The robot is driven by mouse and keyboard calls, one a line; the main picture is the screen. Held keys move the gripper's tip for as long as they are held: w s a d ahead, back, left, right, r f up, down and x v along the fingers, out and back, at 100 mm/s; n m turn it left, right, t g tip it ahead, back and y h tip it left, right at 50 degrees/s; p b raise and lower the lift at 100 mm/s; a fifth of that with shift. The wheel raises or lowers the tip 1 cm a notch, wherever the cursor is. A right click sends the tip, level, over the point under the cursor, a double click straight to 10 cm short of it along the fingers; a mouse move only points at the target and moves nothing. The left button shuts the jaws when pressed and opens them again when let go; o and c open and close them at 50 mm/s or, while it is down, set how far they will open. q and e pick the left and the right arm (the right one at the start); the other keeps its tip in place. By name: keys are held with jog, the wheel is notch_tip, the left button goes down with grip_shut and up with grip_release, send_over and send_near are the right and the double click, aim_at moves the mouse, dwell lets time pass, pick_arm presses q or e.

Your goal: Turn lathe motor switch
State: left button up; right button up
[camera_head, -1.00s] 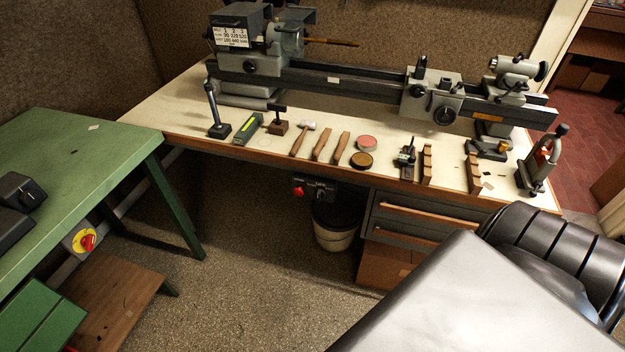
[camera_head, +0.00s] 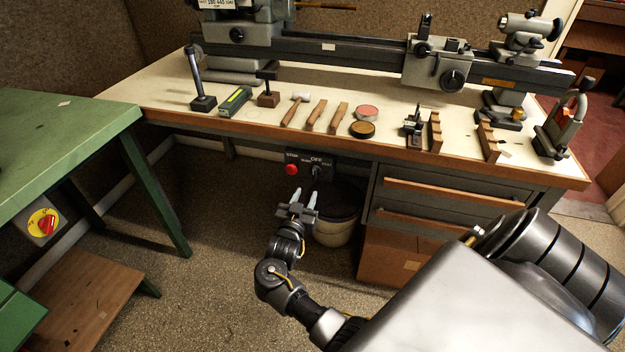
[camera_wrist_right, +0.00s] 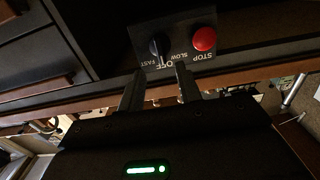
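The lathe motor switch is a black rotary knob (camera_head: 316,172) on a small dark panel (camera_head: 321,161) under the bench's front edge, marked OFF, SLOW and FAST. A red STOP button (camera_head: 291,169) sits beside it. In the right wrist view the knob (camera_wrist_right: 158,46) and the red button (camera_wrist_right: 204,39) show upside down. My right gripper (camera_head: 305,193) is open and empty, just in front of and below the panel. In the wrist view its two fingers (camera_wrist_right: 159,78) point at the knob, which lies beyond the tips, apparently untouched. My left gripper is out of view.
The lathe (camera_head: 350,47) stands on the bench, with hand tools along the bench's front (camera_head: 240,127). Drawers (camera_head: 440,195) are right of the panel and a white bucket (camera_head: 334,232) is below it. A green table (camera_head: 60,130) with a red-and-yellow switch (camera_head: 45,222) is at left.

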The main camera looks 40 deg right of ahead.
aim_at(314, 177)
jog(key=x, duration=0.8)
jog(key=shift+w+d+f, duration=0.1)
jog(key=shift+w+d, duration=0.1)
jog(key=shift+d, duration=0.15)
jog(key=shift+c, duration=0.4)
grip_shut()
